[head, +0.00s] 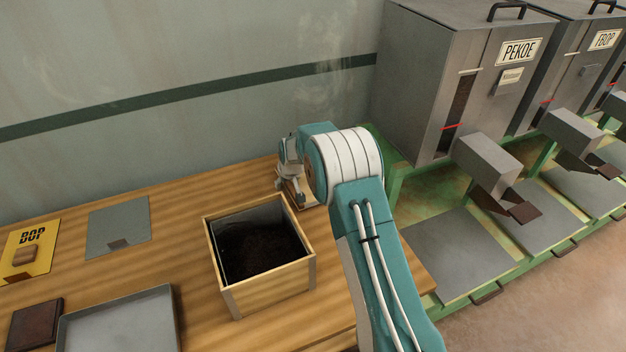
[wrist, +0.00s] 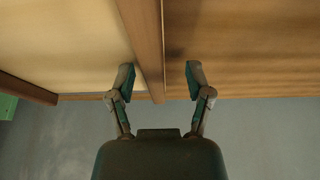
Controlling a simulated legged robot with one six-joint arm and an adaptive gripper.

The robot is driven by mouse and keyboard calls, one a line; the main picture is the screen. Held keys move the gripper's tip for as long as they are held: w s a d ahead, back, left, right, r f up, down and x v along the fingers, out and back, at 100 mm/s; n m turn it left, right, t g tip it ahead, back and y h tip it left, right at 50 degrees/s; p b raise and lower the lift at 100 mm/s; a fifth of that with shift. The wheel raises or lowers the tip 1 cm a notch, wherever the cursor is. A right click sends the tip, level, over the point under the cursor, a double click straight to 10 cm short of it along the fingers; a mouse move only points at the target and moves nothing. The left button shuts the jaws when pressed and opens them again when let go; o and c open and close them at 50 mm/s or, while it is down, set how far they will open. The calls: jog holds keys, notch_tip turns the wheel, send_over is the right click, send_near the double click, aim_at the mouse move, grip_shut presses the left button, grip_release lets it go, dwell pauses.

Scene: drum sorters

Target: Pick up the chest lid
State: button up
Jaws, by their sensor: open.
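The chest lid shows in the wrist view as a pale panel (wrist: 60,40) with a brown wooden rim strip. In the head view only a small brown part of it (head: 301,195) shows by my gripper; my arm hides the rest. My gripper (wrist: 160,78) is open, with one finger on each side of the rim strip. The fingers look apart from the strip; I cannot tell how high their tips are. In the head view my gripper (head: 289,189) is behind the chest (head: 268,285), an open wooden box with dark loose contents.
A grey tray (head: 120,322), a dark brown block (head: 35,322), a yellow BOP card (head: 40,247) and a grey plate (head: 117,224) lie on the wooden table (head: 185,265). Grey sorter machines (head: 425,85) on green frames stand right. The wall (head: 180,45) is close behind.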

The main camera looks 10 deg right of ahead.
jog(key=shift+d, duration=0.4)
grip_shut()
jog(key=shift+a, duration=0.1)
